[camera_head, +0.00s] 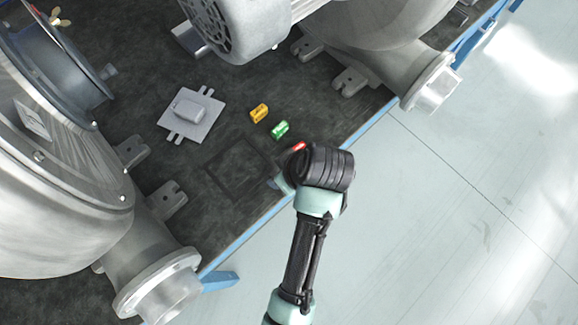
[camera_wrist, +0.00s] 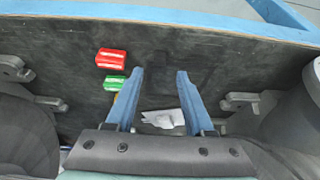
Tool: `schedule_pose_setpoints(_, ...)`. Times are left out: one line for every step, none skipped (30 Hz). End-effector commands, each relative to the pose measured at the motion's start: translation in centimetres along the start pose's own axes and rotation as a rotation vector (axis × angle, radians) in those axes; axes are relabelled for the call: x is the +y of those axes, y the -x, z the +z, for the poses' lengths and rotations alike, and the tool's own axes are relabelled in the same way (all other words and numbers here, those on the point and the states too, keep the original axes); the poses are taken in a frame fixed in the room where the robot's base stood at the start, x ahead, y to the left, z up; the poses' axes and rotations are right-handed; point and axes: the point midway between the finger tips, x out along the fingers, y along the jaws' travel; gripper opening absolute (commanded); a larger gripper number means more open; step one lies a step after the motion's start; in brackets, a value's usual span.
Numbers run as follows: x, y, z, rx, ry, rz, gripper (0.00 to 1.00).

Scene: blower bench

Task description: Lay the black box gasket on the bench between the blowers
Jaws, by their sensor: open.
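The black box gasket (camera_head: 220,186) is a thin, dark square frame. It appears to lie flat on the dark bench top (camera_head: 150,85) between the blowers, near the bench's front edge. It is hard to tell from the bench surface. My gripper (camera_head: 279,183) is at the gasket's right side in the head view, mostly hidden by my wrist. In the wrist view my gripper (camera_wrist: 160,72) shows two blue fingers spread apart with nothing between them. The gasket is only a faint dark outline there. The left blower (camera_head: 60,190) and the upper right blower (camera_head: 385,35) flank this patch.
A grey box with a flat plate (camera_head: 190,115) lies behind the gasket. Yellow (camera_head: 259,113), green (camera_head: 280,130) and red (camera_head: 298,147) small blocks lie in a row right of it. Blower feet (camera_head: 165,198) and outlet flanges (camera_head: 432,85) stick out. Blue edging borders the bench.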

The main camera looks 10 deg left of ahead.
Motion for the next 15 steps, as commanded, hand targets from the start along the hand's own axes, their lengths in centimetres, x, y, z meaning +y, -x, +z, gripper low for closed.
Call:
schedule_pose_setpoints(0.1,1.2,-0.1,0.002,0.001,0.003,0.53)
schedule_pose_setpoints(0.1,1.9,-0.1,0.002,0.0,0.004,0.53)
schedule_pose_setpoints(0.1,2.6,-0.1,0.002,0.001,0.003,0.53)
schedule_pose_setpoints(0.0,3.1,-0.1,0.001,0.001,0.003,0.53)
schedule_pose_setpoints(0.1,3.5,-0.1,0.001,0.001,0.003,0.53)
schedule_pose_setpoints(0.1,4.1,-0.1,0.001,0.001,0.002,0.53)
schedule_pose_setpoints(0.1,4.5,-0.1,0.001,0.0,0.002,0.53)
schedule_pose_setpoints(0.1,4.7,-0.1,0.001,0.0,0.001,0.53)
schedule_pose_setpoints(0.1,5.1,-0.1,0.001,0.0,0.001,0.53)
schedule_pose_setpoints(0.1,5.3,-0.1,0.001,0.001,0.001,0.53)
schedule_pose_setpoints(0.0,5.4,-0.1,0.001,0.001,0.001,0.53)
schedule_pose_setpoints(0.0,5.5,-0.1,0.001,0.001,0.0,0.53)
schedule_pose_setpoints(0.0,5.6,0.0,0.0,0.001,-0.001,0.53)
schedule_pose_setpoints(0.0,5.7,0.0,0.0,0.001,-0.001,0.53)
schedule_pose_setpoints(0.1,5.7,-0.1,0.001,0.0,0.002,0.53)
